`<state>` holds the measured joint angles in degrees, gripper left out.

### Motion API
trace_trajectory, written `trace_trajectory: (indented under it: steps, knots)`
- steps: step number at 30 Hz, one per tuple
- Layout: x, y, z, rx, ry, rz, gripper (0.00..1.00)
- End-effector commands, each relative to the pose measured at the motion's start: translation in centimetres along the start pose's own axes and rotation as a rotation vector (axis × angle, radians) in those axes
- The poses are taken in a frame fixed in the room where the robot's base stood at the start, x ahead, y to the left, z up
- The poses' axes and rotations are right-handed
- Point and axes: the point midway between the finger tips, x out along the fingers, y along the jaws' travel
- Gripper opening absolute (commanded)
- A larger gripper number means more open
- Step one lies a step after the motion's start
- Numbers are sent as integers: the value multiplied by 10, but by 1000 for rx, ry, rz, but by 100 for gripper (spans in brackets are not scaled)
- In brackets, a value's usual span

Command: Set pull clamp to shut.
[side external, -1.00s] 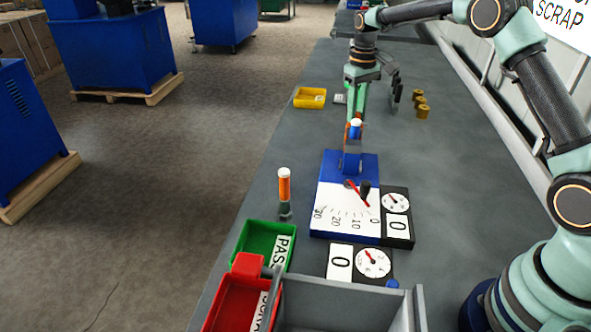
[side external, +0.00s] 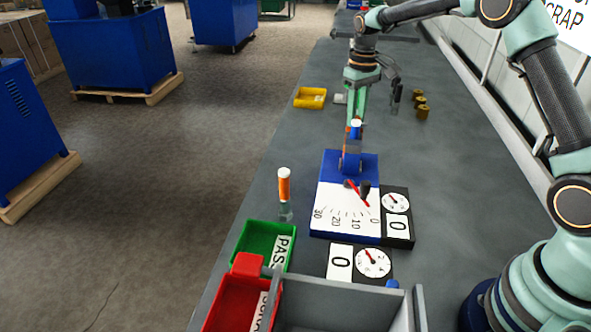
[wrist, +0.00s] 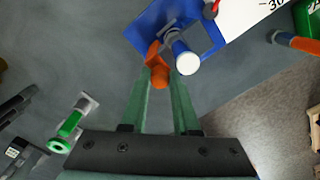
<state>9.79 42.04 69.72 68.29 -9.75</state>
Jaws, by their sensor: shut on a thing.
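The pull tester is a blue base (side external: 349,163) with a white scale plate (side external: 345,212), a red needle and a black knob. At its far end stands a small clamp with an orange lever (wrist: 158,74), beside a white-capped post (wrist: 185,62). I take this orange part to be the pull clamp's handle. My gripper (side external: 355,117) reaches down to it from the far side. In the wrist view, the green fingers of my gripper (wrist: 160,82) close on the orange lever. The fingers partly hide the clamp, so I cannot tell whether its jaw is open.
Two dial boxes reading 0 (side external: 397,202) (side external: 373,262) stand beside and in front of the tester. Green (side external: 252,240) and red (side external: 228,303) bins are nearest. A yellow tray (side external: 310,98) and brass cups (side external: 420,103) lie beyond.

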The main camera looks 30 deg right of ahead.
Motion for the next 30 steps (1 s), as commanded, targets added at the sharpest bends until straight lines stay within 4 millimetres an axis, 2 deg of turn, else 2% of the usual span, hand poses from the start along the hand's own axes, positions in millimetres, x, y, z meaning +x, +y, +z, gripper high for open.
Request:
trace_trajectory:
  steps: [5, 6, 7, 8, 16, 20, 23, 30]
  knots:
    - [-3, 0, -1, -1, 5, 1, 0]
    - [-3, 0, -1, -1, 5, 1, 44]
    - [-3, 0, -1, -1, 5, 1, 56]
    - [-2, 0, -1, -1, 4, 1, 59]
    - [-1, 0, -1, -1, 2, 0, 59]
    - [-7, 0, -1, -1, 3, 0, 59]
    - [-20, 0, -1, -1, 5, 1, 59]
    - [-69, 0, -2, -1, 8, 1, 59]
